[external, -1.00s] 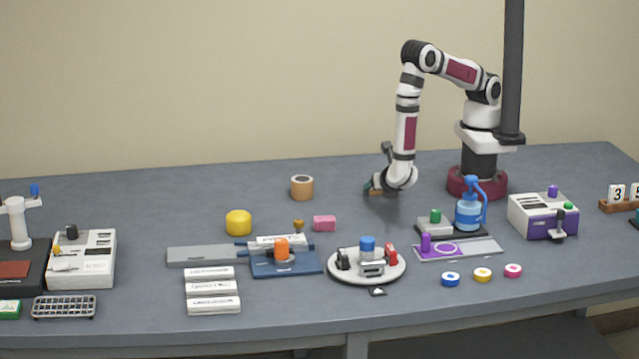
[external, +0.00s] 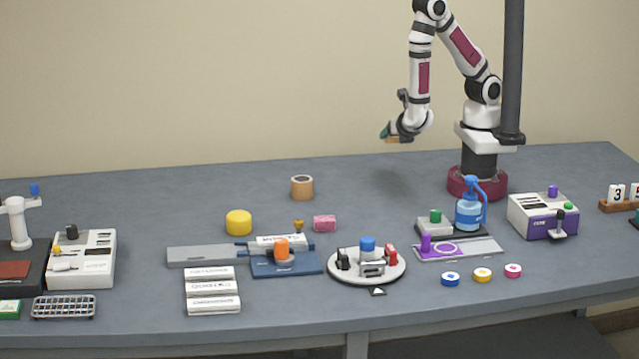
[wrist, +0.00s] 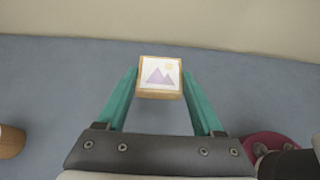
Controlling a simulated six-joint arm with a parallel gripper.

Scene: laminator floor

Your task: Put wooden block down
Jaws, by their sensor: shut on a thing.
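My gripper (external: 388,135) is shut on the wooden block, held in the air well above the back of the table. In the wrist view the wooden block (wrist: 160,78) sits between the teal fingertips of my gripper (wrist: 160,88). Its face shows a picture of purple mountains and a pale sun on white. In the external view the block (external: 395,140) is small and partly hidden by my gripper.
The grey table (external: 370,185) is clear below my gripper. A blue pump bottle (external: 468,210) stands at the front right, near a purple-and-white machine (external: 543,216).

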